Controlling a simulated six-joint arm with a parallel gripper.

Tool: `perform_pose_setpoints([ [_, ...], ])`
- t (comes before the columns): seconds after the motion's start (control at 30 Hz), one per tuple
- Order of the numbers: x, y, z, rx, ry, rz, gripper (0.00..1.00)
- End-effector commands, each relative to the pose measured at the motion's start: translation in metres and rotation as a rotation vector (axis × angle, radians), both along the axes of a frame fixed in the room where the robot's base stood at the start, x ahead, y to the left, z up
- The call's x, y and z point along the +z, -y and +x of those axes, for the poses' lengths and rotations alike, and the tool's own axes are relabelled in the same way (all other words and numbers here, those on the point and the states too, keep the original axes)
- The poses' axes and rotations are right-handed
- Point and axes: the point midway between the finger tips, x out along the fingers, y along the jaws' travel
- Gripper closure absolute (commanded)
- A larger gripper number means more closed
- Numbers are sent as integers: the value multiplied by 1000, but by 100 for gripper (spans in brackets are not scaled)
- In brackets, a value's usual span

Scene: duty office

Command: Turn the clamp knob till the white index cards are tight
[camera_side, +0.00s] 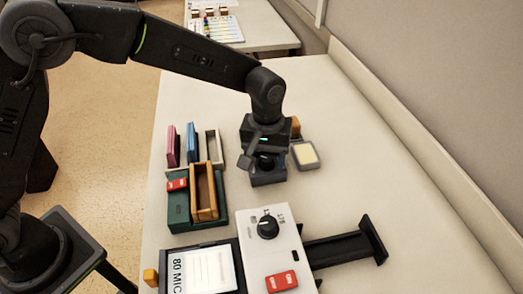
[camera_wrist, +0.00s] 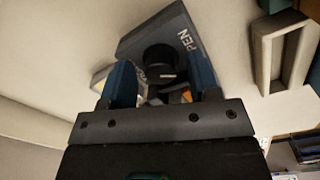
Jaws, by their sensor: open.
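A dark grey clamp block (camera_wrist: 135,42) with partly visible lettering ending in "PEN" carries a round black knob (camera_wrist: 160,62). In the side view the block (camera_side: 268,180) sits on the table, and my gripper (camera_side: 264,158) is low over it, hiding much of the top. In the wrist view my gripper (camera_wrist: 161,80) is open, its two blue fingers on either side of the knob. Whether they touch it cannot be told. A cream pad (camera_side: 305,154), possibly the white index cards, lies in a grey holder just right of the block. Whether anything is clamped is hidden.
Left stand upright pink (camera_side: 173,148), blue (camera_side: 192,142) and hollow white (camera_side: 213,147) pieces, near a green tray (camera_side: 178,208) with a wooden box (camera_side: 205,192). A white unit with a dial (camera_side: 268,227) stands in front. The table's back right is clear.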

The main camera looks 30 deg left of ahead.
Motion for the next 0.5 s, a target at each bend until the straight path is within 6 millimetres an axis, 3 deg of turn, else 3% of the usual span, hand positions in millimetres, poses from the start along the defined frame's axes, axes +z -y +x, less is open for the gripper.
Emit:
perform_pose_setpoints([
  [0.27, -1, -1, 0, 13, 0, 2, 43],
  [0.5, -1, -1, 0, 189, 0, 2, 43],
])
